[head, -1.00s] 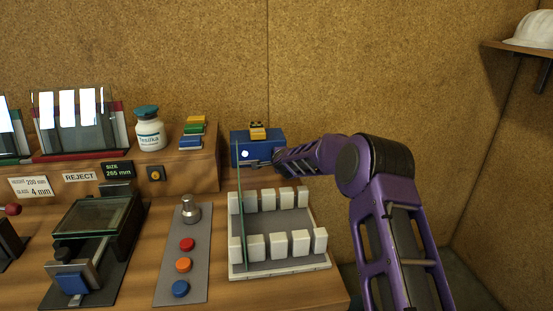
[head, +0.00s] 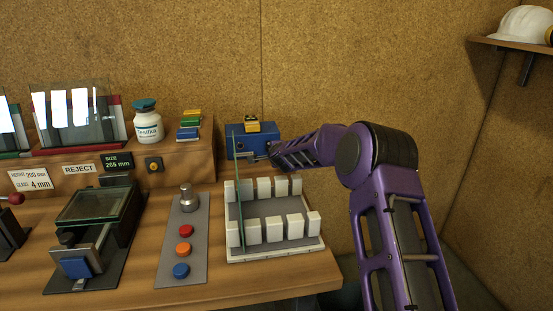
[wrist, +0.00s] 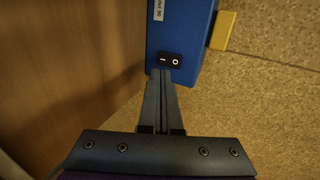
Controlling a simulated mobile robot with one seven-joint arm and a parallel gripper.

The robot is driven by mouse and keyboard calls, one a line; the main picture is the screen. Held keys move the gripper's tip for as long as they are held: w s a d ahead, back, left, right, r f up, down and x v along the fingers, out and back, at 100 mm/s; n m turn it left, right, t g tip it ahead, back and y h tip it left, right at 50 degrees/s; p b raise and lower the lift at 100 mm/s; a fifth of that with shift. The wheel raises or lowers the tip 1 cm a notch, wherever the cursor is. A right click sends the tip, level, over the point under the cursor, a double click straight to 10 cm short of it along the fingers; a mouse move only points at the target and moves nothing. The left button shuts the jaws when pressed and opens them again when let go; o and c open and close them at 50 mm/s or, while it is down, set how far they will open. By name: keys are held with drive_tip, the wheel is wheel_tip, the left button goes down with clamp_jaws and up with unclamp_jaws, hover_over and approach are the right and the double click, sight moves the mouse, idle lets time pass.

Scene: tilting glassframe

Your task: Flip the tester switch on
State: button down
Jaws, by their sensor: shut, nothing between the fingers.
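The blue tester box (head: 238,131) stands at the back of the bench, with a yellow and black piece on top. In the wrist view the blue box (wrist: 181,35) carries a black rocker switch (wrist: 170,60) marked with a line at left and a circle at right. My gripper (wrist: 161,72) is shut and empty. Its fingertips point at the switch, at or very close to its lower edge, nearer the line-marked side; I cannot tell whether they touch.
The upright glass pane (head: 239,205) stands in a slotted rack (head: 275,252) with white blocks, in front of the box. A button panel (head: 184,225), a white jar (head: 147,124) and a glass-topped fixture (head: 98,205) are to the left.

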drive_tip(key=v, duration=0.9)
drive_tip(key=shift+b, duration=0.3)
drive_tip(key=shift+r, duration=0.1)
